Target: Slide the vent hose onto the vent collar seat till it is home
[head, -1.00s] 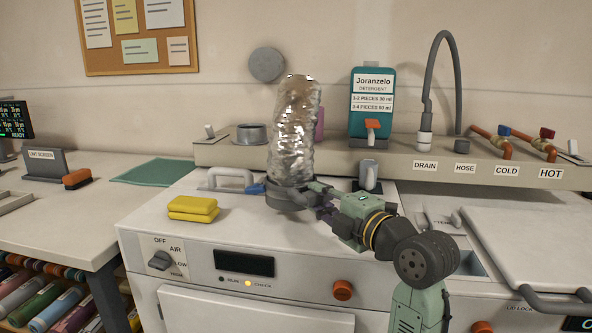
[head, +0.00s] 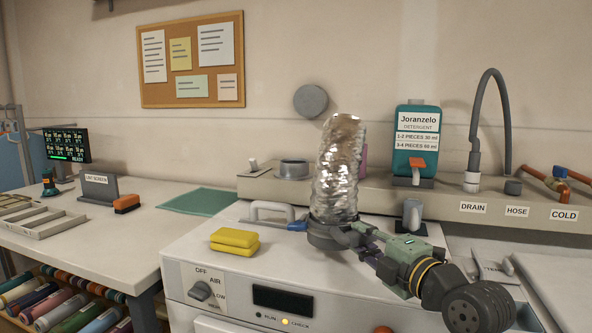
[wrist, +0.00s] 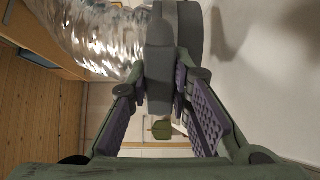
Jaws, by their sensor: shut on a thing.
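The vent hose (head: 338,170) is a crinkled silver foil tube. It stands nearly upright over the white machine top, with a dark grey cuff (head: 330,238) at its lower end. My gripper (head: 352,238) is shut on a grey tab of that cuff. In the wrist view the tab (wrist: 159,60) sits between my purple-padded fingers, with the foil (wrist: 90,35) at upper left. A grey open ring (head: 293,169), which looks like the vent collar seat, is on the back ledge, behind and left of the hose, apart from it. I cannot tell whether the cuff touches the top.
Yellow sponges (head: 235,240) lie nearer the front. A detergent bottle (head: 414,145) and a bent drain hose (head: 475,130) stand on the ledge (head: 450,190) at right.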

